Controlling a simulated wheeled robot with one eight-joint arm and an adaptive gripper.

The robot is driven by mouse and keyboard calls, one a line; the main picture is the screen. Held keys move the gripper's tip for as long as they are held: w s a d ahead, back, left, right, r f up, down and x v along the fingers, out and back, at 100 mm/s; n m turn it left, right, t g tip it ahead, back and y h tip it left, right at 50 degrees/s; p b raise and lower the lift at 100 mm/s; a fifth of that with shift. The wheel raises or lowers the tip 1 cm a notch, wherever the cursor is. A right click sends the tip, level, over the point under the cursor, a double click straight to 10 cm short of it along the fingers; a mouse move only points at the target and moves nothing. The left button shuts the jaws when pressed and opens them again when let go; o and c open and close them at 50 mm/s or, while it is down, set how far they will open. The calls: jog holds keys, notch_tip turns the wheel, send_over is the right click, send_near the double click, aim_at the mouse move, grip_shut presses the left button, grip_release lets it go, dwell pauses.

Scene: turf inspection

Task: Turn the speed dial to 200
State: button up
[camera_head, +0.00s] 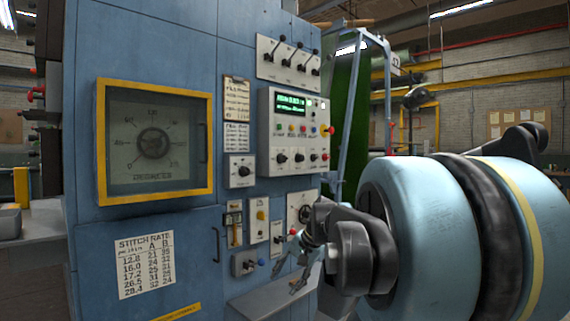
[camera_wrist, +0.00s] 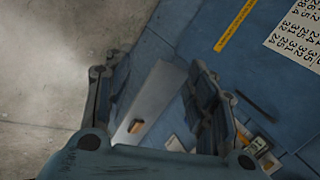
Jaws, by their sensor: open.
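The blue machine front carries several knobs, and I cannot read which one is labelled as the speed dial. A small plate with a black knob (camera_head: 242,170) sits right of the yellow-framed gauge. A white plate with a round dial (camera_head: 301,205) is partly hidden behind my arm. The big gauge (camera_head: 152,143) has a round scale and a dark centre behind its window. My gripper (camera_head: 288,272) is open and empty in front of the lower panel, above a grey ledge. In the wrist view my gripper (camera_wrist: 158,75) shows two spread fingers with nothing between them.
A control box (camera_head: 293,130) with a green display, buttons and knobs projects from the machine. A row of levers (camera_head: 288,62) is above it. A stitch rate chart (camera_head: 146,264) is at lower left. The grey ledge (camera_head: 270,297) juts out below the small lower panels.

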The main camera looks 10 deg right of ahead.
jog(key=w+r+m+t+y, duration=0.3)
jog(key=w+r+m, duration=0.3)
jog(key=w+r, duration=0.6)
jog(key=m+t+y, duration=0.3)
jog(key=m+t, duration=0.5)
jog(key=m, duration=0.5)
send_near(284, 159)
jog(key=x, duration=1)
jog(key=shift+d, duration=0.15)
jog(key=c, duration=1.1)
